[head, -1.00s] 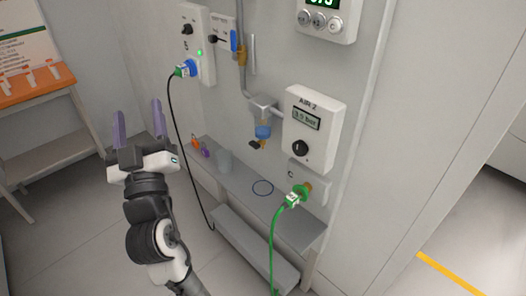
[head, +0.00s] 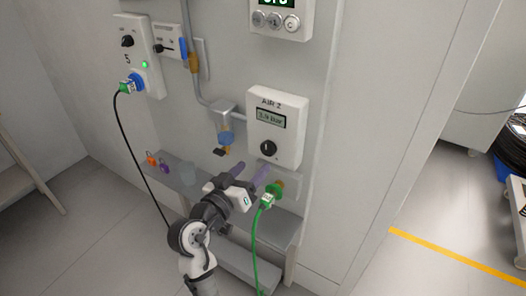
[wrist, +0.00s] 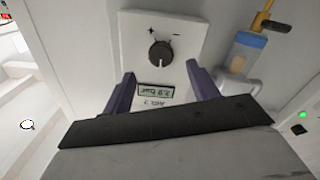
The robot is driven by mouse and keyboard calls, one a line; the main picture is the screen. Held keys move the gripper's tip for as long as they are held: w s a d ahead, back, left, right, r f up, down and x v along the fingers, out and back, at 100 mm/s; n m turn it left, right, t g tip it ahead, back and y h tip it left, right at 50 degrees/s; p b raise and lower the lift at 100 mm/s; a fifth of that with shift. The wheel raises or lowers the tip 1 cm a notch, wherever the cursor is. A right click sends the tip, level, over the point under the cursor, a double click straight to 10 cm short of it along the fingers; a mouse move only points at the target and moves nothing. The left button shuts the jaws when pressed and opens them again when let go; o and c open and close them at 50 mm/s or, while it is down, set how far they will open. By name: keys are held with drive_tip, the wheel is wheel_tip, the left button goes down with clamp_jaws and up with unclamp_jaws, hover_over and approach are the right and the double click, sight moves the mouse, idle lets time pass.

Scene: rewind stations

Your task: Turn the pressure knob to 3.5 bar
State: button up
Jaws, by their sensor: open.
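The black pressure knob (head: 268,148) is on the front of the white AIR 2 box (head: 290,128). The display (head: 271,117) above it reads three-point-something bar; the last digit is blurred, perhaps 9. In the wrist view, the box appears upside down, with the knob (wrist: 160,54) between plus and minus marks and the display (wrist: 156,90) below it. My gripper (head: 251,171) is open and empty, its purple fingers just below the knob in the head view. In the wrist view, my fingertips (wrist: 160,73) straddle the knob's line, with the knob showing beyond them. I see no contact.
A green plug (head: 268,198) with a hanging cable sits right below the box. A blue-bowled filter (head: 225,127) and grey pipe are to its left. Open floor lies to the right.

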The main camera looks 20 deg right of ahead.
sight(267, 152)
drive_tip(key=p+x, duration=0.1)
drive_tip(key=x, duration=0.6)
drive_tip(key=c, duration=1)
drive_tip(key=shift+n+p, duration=0.55)
drive_tip(key=shift+n, duration=0.95)
drive_tip(key=o, duration=1)
